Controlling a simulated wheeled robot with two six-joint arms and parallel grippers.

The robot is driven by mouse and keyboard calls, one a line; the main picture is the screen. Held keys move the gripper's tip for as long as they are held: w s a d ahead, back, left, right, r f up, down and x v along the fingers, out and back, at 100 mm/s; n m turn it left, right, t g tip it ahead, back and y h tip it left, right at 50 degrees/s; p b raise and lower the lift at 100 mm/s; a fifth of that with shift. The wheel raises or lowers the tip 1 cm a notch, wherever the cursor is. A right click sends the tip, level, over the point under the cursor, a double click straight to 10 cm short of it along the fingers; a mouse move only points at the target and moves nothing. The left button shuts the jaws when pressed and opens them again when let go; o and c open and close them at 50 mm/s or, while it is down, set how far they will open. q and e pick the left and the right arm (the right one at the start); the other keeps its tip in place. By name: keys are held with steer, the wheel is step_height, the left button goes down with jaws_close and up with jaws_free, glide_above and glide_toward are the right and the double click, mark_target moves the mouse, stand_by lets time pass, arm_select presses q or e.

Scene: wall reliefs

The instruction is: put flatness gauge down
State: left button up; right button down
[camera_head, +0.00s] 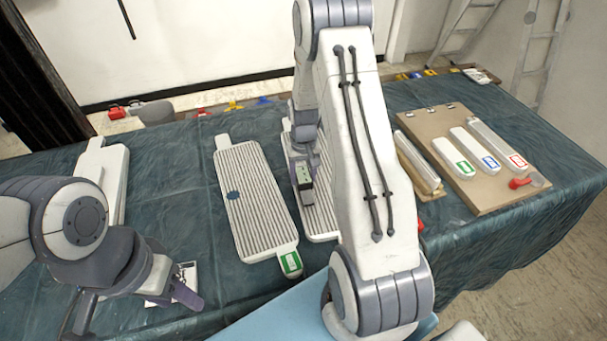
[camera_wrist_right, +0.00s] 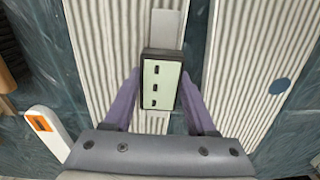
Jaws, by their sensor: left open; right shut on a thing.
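The flatness gauge (camera_wrist_right: 161,84) is a dark box with a pale slotted face. It sits between the purple fingers of my right gripper (camera_wrist_right: 163,98), which is shut on it. In the head view the gauge (camera_head: 304,174) shows small beside the right arm. It is over a ribbed white panel (camera_head: 319,218), partly hidden by that arm; I cannot tell whether it touches the panel. A grey strip (camera_wrist_right: 166,30) lies beyond the gauge in the wrist view. My left gripper (camera_head: 138,297) is open and empty at the lower left.
A second ribbed panel (camera_head: 250,195) has a blue dot and green label. A plain white panel (camera_head: 113,183) lies at left. At right, a tan board (camera_head: 480,199) carries three labelled white bars and a red item (camera_head: 519,183). Bare dark cloth (camera_head: 183,165) shows between the left panels.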

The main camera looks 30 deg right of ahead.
steer(key=shift+f, duration=0.15)
steer(key=shift+c, duration=1)
jaws_free()
